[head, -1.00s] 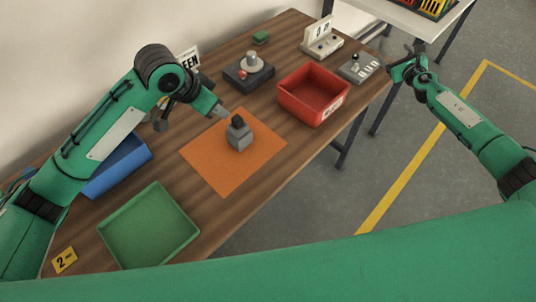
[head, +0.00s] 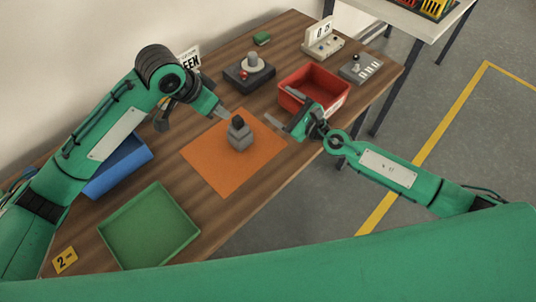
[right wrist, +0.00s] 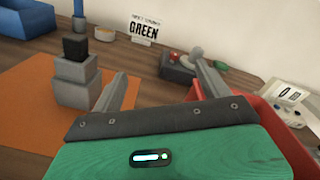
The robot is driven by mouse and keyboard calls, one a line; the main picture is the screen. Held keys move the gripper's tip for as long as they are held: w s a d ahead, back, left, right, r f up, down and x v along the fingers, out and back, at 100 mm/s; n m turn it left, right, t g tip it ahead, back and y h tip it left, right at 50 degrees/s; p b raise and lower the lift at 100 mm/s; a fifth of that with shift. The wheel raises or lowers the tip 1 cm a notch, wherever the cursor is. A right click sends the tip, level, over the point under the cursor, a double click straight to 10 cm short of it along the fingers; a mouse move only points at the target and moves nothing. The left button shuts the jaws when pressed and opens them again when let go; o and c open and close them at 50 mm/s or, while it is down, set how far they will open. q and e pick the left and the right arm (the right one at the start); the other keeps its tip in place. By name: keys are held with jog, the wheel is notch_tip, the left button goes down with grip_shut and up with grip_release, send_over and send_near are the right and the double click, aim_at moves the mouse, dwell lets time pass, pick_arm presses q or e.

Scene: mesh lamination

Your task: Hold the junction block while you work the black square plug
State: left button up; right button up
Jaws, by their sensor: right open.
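The grey junction block (head: 239,139) stands upright on the orange mat (head: 212,165). The black square plug (head: 237,121) sits on top of it. In the right wrist view the block (right wrist: 76,93) and plug (right wrist: 75,47) are at the left. My left gripper (head: 223,112) is just left of and behind the plug; its jaw gap cannot be made out. My right gripper (head: 283,108) is open and empty, to the right of the block and apart from it. Its two fingers (right wrist: 160,86) show spread in the right wrist view, with the block outside them.
A red bin (head: 325,109) stands behind and beside my right gripper. A dark device with a round grey top (head: 252,62) is at the back. A green tray (head: 148,228) and a blue bin (head: 122,168) lie left. Bare wood surrounds the mat's right side.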

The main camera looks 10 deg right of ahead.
aim_at(235, 128)
jog(key=s+a+f+m, duration=0.2)
jog(key=s, duration=0.2)
jog(key=s+a+f+m, duration=0.2)
jog(key=s, duration=0.2)
jog(key=s+a+f+m, duration=0.1)
jog(key=s+a+f, duration=0.1)
jog(key=s, duration=0.2)
jog(key=shift+a+f+m+t, duration=0.1)
jog(key=shift+a+m+t, duration=0.05)
jog(key=shift+m+t, duration=0.2)
jog(key=x, duration=1.3)
jog(key=shift+w+a+f, duration=0.15)
jog(key=shift+w+f, duration=0.1)
jog(key=shift+w, duration=0.1)
jog(key=c, duration=1.5)
jog(key=shift+o, duration=0.2)
